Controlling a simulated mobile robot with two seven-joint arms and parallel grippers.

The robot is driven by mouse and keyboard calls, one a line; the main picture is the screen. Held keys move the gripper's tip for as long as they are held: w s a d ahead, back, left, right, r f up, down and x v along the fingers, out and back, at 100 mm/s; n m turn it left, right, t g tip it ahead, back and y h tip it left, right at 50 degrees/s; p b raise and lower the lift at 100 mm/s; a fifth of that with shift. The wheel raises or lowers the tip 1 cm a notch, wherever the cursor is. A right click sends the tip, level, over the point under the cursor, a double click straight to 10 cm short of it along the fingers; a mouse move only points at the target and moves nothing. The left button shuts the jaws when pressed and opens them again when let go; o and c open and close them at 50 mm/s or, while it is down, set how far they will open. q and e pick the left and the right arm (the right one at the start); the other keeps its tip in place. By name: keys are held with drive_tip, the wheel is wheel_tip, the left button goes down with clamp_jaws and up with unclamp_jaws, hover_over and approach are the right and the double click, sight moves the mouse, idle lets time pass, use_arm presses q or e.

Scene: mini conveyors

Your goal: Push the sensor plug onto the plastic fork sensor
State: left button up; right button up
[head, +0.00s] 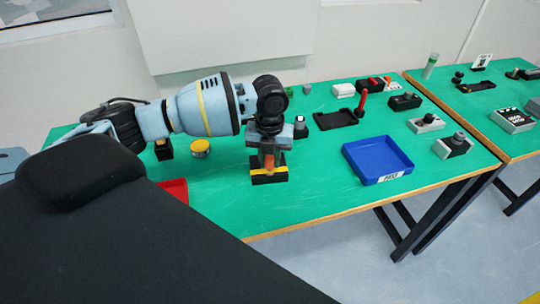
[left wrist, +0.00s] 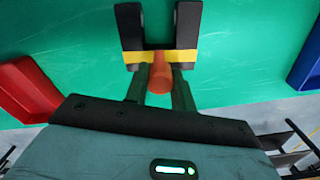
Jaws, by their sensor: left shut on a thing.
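The fork sensor (head: 262,180) is a black block with a yellow band, standing on the green table below my left gripper. In the left wrist view its two black prongs (left wrist: 131,28) point away from me, with a gap between them. The sensor plug (left wrist: 160,74) is an orange-brown cylinder at the sensor's yellow near side; it also shows in the head view (head: 268,161). My left gripper (left wrist: 158,88) is shut on the plug, one dark finger on each side. I cannot tell whether plug and sensor touch. My right gripper is not in view.
A blue tray (head: 350,157) lies to the right and a red tray (head: 177,188) to the left. Several small devices and a black tray (head: 334,121) sit farther back. Green table between sensor and blue tray is clear.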

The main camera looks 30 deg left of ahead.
sight(270, 157)
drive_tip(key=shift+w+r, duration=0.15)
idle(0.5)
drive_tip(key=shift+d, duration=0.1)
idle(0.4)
use_arm(q)
drive_tip(key=shift+p, duration=0.3)
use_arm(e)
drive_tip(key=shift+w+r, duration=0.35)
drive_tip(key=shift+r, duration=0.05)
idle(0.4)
use_arm(q)
drive_tip(key=shift+f, duration=0.45)
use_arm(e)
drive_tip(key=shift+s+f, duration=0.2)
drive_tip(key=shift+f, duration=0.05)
use_arm(q)
drive_tip(key=shift+f+b, duration=0.3)
drive_tip(key=shift+f, duration=0.5)
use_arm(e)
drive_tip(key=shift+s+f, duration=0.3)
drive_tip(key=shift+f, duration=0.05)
use_arm(q)
drive_tip(key=o, duration=1)
drive_tip(key=shift+o, duration=0.2)
drive_tip(key=shift+r, duration=3.95)
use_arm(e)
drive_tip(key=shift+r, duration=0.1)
